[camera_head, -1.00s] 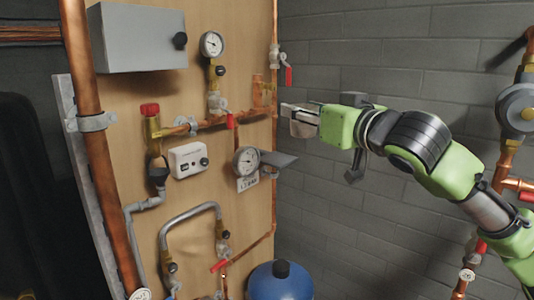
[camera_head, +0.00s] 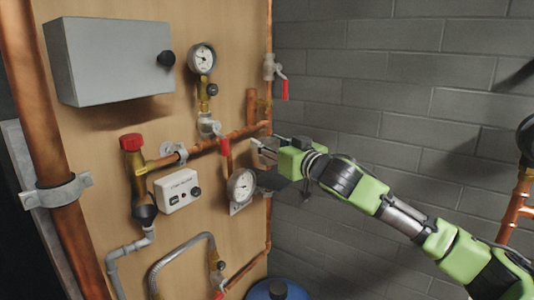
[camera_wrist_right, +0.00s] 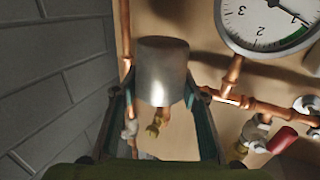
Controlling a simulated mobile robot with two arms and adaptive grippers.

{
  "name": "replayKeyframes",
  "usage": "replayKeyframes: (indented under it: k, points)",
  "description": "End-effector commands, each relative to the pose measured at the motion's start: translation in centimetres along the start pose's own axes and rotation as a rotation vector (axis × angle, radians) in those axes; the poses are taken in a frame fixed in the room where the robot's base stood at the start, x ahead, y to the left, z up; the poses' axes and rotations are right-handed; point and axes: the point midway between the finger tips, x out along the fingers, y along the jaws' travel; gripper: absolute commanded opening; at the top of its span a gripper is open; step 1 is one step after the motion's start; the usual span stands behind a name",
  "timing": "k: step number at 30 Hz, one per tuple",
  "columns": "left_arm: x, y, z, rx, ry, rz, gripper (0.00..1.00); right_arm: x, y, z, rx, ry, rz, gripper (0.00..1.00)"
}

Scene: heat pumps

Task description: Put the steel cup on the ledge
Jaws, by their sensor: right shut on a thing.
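The steel cup (camera_wrist_right: 163,70) is a plain grey metal cylinder between the two fingers of my right gripper (camera_wrist_right: 161,105) in the wrist view. The gripper is shut on it. In the head view my right gripper (camera_head: 266,150) is at the right edge of the wooden panel, and the cup is small and hard to make out there. The ledge (camera_head: 272,180) is a small dark grey shelf beside the lower gauge, partly hidden by my gripper. The gripper appears just above it; whether the cup touches it I cannot tell. My left gripper is not in view.
A round gauge (camera_head: 242,185) is just left of the ledge. A copper pipe (camera_head: 225,138) with a red-handled valve runs across the panel (camera_head: 110,130) above it. A grey box (camera_head: 110,60) is at upper left. A brick wall (camera_head: 400,90) stands behind my arm.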

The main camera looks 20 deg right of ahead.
Motion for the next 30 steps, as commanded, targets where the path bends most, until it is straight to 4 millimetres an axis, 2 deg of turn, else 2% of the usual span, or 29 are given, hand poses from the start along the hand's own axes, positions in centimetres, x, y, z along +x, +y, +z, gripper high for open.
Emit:
replayKeyframes:
  k: [10, 16, 29, 30]
  points:
    - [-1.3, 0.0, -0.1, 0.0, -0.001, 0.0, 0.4, 2.3, 1.0, 2.9, -0.001, -0.002, 0.002, 0.18]
    - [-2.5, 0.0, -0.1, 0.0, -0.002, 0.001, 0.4, 2.2, 0.9, 5.4, 0.0, 0.0, 0.0, 0.18]
    - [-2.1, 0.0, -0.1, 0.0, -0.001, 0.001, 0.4, 2.1, 0.9, 6.2, 0.0, 0.002, 0.001, 0.18]
    - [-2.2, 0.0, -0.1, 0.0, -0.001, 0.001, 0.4, 2.1, 0.9, 6.2, 0.0, 0.002, 0.001, 0.45]
